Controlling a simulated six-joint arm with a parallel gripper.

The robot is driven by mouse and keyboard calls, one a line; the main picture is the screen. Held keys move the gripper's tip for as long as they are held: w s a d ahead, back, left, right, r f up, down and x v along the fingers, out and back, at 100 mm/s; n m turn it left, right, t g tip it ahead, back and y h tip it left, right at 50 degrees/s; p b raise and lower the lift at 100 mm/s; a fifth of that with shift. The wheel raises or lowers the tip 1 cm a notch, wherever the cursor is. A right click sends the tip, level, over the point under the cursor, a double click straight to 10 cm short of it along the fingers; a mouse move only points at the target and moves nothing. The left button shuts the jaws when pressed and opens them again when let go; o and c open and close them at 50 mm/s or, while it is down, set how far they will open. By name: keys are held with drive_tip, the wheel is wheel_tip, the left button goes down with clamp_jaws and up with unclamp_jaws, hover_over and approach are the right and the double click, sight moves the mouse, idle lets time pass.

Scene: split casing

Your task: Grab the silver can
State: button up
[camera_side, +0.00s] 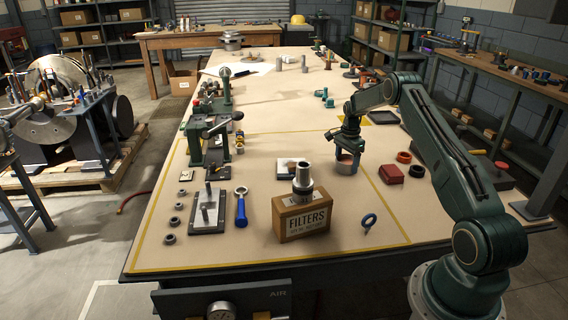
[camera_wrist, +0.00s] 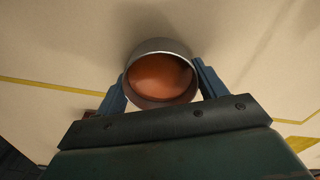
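The silver can (camera_wrist: 160,47) is a short grey metal cylinder, orange-brown inside, with its open end towards the wrist camera. It also shows low over the tabletop in the side view (camera_side: 346,167). My gripper (camera_wrist: 160,80) has its two blue fingers close along the can's left and right sides. In the side view my gripper (camera_side: 347,157) points down around the can. I cannot tell whether the fingers press on it or leave a small gap. Whether the can rests on the table is also unclear.
A FILTERS box (camera_side: 302,222) with a dark and silver part on top stands to the front left. Open tabletop lies behind.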

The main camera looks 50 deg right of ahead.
drive_tip(key=c, duration=0.3)
drive_tip(key=shift+c, duration=0.2)
drive_tip(key=shift+r, duration=0.15)
wheel_tip(320, 180, up, 20)
idle(0.4)
idle(0.5)
